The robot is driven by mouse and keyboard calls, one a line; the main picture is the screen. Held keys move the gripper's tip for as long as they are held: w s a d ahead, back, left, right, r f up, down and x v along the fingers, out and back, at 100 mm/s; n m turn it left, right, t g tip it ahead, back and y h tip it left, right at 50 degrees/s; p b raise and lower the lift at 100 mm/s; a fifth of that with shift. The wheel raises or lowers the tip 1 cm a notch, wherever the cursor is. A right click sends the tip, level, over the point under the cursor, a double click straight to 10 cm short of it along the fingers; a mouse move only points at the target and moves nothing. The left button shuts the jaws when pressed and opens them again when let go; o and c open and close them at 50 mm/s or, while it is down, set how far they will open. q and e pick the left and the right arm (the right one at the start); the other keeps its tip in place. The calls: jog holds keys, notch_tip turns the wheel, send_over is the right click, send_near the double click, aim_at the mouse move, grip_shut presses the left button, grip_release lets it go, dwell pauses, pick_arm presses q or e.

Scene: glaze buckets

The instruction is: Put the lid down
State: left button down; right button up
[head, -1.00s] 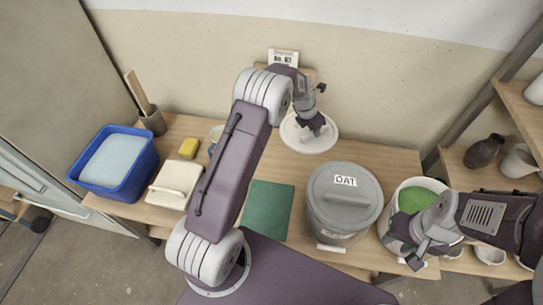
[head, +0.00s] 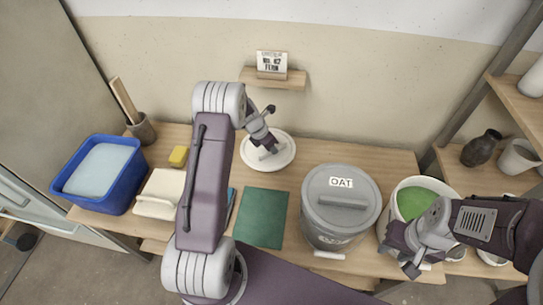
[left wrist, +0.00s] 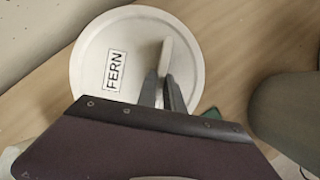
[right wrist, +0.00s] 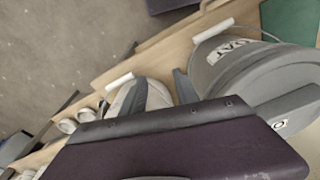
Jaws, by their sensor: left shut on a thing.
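The lid (head: 283,160) is a round white disc over the back middle of the table in the head view. Its FERN label (left wrist: 116,71) and upright bar handle (left wrist: 166,57) show in the left wrist view. My left gripper (head: 268,146) is shut on the handle from above; its fingers also show in the left wrist view (left wrist: 162,92). The lid looks level and low; I cannot tell if it touches the table. My right gripper (head: 405,257) is open at the near side of the white bucket (head: 424,184) holding green glaze.
A lidded grey OAT bucket (head: 338,222) stands right of centre. A green mat (head: 262,218) lies left of it. A small wall shelf (head: 290,80) hangs behind the lid.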

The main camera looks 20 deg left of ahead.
aim_at(271, 154)
pick_arm(q)
notch_tip(271, 154, down, 4)
jog(key=shift+r+b, duration=0.2)
jog(key=shift+b, duration=0.4)
jog(key=shift+f, duration=0.3)
jog(key=shift+r, duration=0.1)
jog(key=c, duration=1.5)
grip_release()
